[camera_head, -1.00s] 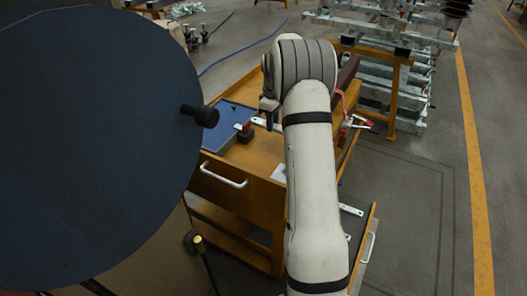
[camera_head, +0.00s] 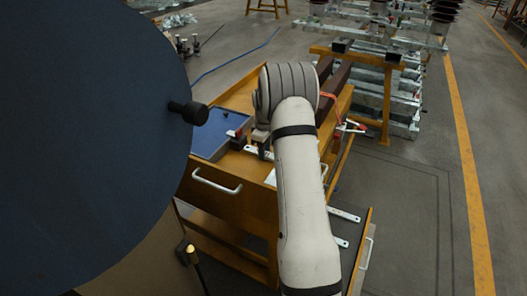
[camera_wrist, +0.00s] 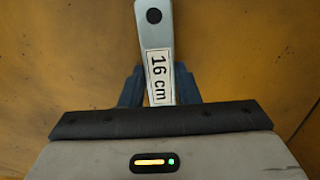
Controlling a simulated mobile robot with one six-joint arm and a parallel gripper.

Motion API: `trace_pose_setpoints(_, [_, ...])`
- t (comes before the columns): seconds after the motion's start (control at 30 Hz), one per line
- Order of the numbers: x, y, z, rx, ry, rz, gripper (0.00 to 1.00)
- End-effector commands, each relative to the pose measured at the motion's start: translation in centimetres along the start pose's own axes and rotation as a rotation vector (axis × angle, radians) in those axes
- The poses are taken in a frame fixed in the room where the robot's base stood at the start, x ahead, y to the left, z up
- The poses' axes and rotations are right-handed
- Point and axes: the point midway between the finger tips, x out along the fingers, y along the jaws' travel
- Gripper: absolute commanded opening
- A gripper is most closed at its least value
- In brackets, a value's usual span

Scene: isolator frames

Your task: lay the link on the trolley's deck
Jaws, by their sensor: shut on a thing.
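The link is a flat grey metal bar (camera_wrist: 154,38) with a round hole near its far end and a "16 cm" label. My gripper (camera_wrist: 159,88) is shut on it, a dark finger on each side, and the bar points away from the palm. Orange-brown wood lies beneath it; I cannot tell whether the link touches it. In the head view, the trolley (camera_head: 234,207) is orange-brown wood with a white handle on its front. My wrist is over its deck, and my arm hides part of the deck and most of the gripper.
A blue tray (camera_head: 207,144) lies at the deck's left, with a small red and black item beside it. Pale flat pieces (camera_head: 343,214) lie on a lower part at right. A large dark disc (camera_head: 90,130) fills the left. Racked metal parts stand behind; open floor lies right.

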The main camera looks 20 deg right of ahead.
Motion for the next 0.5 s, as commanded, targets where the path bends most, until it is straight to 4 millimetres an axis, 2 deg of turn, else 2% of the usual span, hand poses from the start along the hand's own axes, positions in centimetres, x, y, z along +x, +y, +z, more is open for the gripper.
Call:
trace_pose_setpoints(0.23, [0.15,0.04,-0.04,0.0,0.001,0.001,0.0])
trace_pose_setpoints(0.27, [0.17,0.0,-0.01,0.0,0.0,0.0,0.31])
trace_pose_setpoints(0.5, [0.15,-0.01,-0.03,0.0,0.0,0.0,0.51])
